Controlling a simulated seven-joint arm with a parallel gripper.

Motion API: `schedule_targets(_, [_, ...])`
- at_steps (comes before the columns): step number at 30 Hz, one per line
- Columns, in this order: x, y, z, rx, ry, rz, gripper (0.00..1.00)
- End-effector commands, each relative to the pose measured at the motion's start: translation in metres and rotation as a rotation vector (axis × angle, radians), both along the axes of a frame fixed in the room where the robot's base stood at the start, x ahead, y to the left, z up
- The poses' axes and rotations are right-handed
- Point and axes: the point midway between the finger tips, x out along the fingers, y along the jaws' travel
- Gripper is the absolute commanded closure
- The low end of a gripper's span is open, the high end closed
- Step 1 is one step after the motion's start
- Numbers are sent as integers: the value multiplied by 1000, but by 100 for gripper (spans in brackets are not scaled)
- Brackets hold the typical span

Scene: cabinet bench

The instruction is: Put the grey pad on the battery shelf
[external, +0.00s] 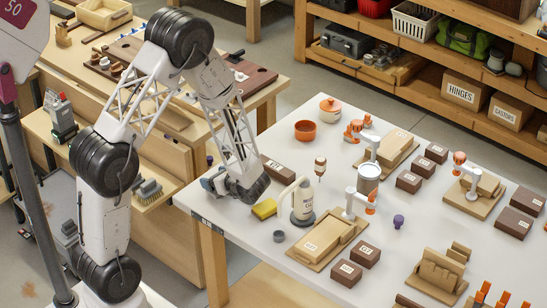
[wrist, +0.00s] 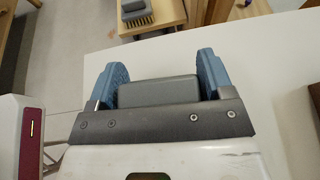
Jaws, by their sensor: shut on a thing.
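My gripper (external: 228,188) is low over the left corner of the white table, beside a yellow sponge. In the wrist view its blue fingers (wrist: 158,82) are shut on the grey pad (wrist: 158,92), a plain block with rounded edges. In the external view I cannot make out the pad clearly at the gripper. No shelf is readably marked as the battery shelf; a wooden side shelf (external: 165,197) left of the table holds a grey brush (external: 148,189), and a grey device (external: 59,115) stands further back along the wooden bench.
Wooden trays, dark boxes and orange-tipped holders fill the white table (external: 285,263). Floor shows between table and bench.

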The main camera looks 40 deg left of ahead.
Motion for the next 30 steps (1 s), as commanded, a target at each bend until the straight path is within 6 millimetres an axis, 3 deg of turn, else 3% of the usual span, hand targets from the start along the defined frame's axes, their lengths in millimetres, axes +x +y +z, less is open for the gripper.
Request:
schedule_targets(6, [0, 0, -4, 0, 1, 0, 51])
schedule_targets(7, [0, 0, -4, 0, 0, 0, 21])
schedule_targets(11, [0, 0, -4, 0, 0, 0, 1])
schedule_targets(26, [0, 0, -4, 0, 1, 0, 0])
schedule_targets(30, [0, -8, 0, 1, 0, -2, 0])
